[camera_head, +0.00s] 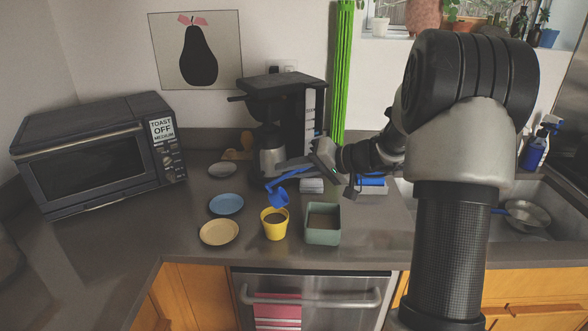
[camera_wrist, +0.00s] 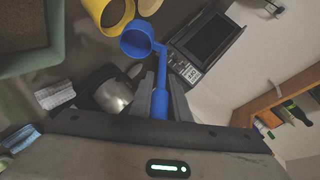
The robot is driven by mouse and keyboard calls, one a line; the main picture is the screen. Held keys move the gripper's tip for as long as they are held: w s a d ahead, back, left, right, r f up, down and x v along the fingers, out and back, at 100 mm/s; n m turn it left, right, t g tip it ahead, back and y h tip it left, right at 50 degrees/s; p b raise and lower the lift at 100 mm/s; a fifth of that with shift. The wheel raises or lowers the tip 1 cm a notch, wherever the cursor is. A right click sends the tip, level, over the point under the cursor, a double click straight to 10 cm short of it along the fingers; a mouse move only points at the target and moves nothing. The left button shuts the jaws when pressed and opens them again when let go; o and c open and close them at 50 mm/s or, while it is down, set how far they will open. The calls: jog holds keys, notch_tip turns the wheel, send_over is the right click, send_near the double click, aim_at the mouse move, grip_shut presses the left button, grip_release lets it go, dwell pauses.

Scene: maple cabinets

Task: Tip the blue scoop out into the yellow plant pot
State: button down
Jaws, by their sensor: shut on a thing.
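The blue scoop (camera_head: 279,197) is in my gripper (camera_head: 311,166), which is shut on its handle. In the head view the scoop's cup hangs just above and slightly behind the yellow plant pot, tilted. The wrist view shows the scoop (camera_wrist: 137,41) with its handle between my two fingers (camera_wrist: 160,92). I cannot tell what the cup holds. The yellow plant pot (camera_head: 274,229) stands upright on the counter with dark soil inside. In the wrist view the pot (camera_wrist: 94,8) is at the top, beside the cup and apart from it.
A green square planter (camera_head: 323,237) stands right of the pot. Yellow (camera_head: 219,232), blue (camera_head: 226,204) and grey (camera_head: 223,169) plates lie to the left. A coffee maker (camera_head: 273,157) stands behind, a toaster oven (camera_head: 97,157) far left, and a sink (camera_head: 548,236) at right.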

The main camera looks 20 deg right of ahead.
jog(key=shift+w+a+r+n+g+h+p, duration=0.25)
jog(key=shift+a+r+g+h+p, duration=0.1)
jog(key=shift+a+h+p, duration=0.45)
jog(key=shift+w+a+r+n+g+h+p, duration=0.15)
jog(key=shift+a+r+n+g+h+p, duration=0.15)
jog(key=shift+a+h+p, duration=0.5)
jog(key=shift+r+p, duration=0.1)
jog(key=shift+p, duration=0.45)
jog(key=shift+w+a+r+n+g+h+p, duration=0.1)
jog(key=shift+w+a+r+g+h+p, duration=0.3)
jog(key=shift+p, duration=0.95)
jog(key=shift+s+a+f+n+g+h+p, duration=0.15)
jog(key=shift+a+h+p, duration=0.4)
jog(key=shift+p, duration=0.75)
jog(key=shift+w+a+r+n+g+h+p, duration=0.1)
jog(key=shift+w+a+r+g+h+p, duration=0.4)
jog(key=shift+p, duration=0.85)
jog(key=shift+w+a+r+n+g+h, duration=0.2)
jog(key=shift+a+h, duration=0.5)
jog(key=shift+h, duration=0.25)
jog(key=shift+w+a+r+n+g+h, duration=0.1)
jog(key=shift+a+n+g+h, duration=0.1)
jog(key=shift+a+h, duration=0.6)
jog(key=shift+d, duration=0.15)
